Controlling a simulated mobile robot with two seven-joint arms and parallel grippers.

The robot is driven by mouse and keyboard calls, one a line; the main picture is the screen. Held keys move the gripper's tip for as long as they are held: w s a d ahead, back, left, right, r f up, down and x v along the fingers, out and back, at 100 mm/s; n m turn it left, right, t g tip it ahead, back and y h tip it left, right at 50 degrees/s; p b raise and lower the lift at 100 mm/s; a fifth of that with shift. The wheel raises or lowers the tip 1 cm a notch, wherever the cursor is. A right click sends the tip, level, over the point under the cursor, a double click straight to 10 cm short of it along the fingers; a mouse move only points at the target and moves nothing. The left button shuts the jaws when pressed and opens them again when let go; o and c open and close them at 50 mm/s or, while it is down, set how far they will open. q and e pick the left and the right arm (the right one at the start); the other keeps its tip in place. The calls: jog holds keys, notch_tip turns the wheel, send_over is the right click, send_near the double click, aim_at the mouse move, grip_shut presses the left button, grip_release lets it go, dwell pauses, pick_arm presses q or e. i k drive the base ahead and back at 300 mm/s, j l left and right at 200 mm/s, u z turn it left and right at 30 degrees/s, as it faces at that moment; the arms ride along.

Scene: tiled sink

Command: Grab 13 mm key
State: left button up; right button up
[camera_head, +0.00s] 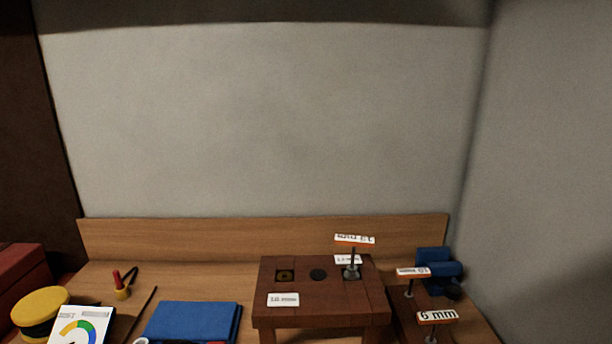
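A key with a metal shaft (352,265) stands upright in the right-hand hole of a dark brown wooden stand (318,302). A white tag (355,239) with an orange edge sits at its top; its lettering looks turned round, and I cannot read it surely. Two more tagged keys stand to the right: one with a tag (413,271) too small to read, and a nearer one with a tag (437,317) that seems to read "6 mm". Neither of my grippers is in view.
The stand also has a square hole (285,276), a round dark hole (318,275) and a label (283,299) that seems to read "10 mm". A blue book (192,321), a yellow-and-black round object (40,308) and a blue object (437,268) lie around it. A wooden backboard (250,239) closes the rear.

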aim_at(354, 242)
jog(key=k+j+z, duration=0.1)
jog(key=z, duration=0.3)
jog(key=k+j+z, duration=0.1)
jog(key=z, duration=0.3)
jog(key=k+j+z, duration=0.1)
jog(key=z, duration=0.3)
jog(key=k+z, duration=0.15)
jog(key=z, duration=0.25)
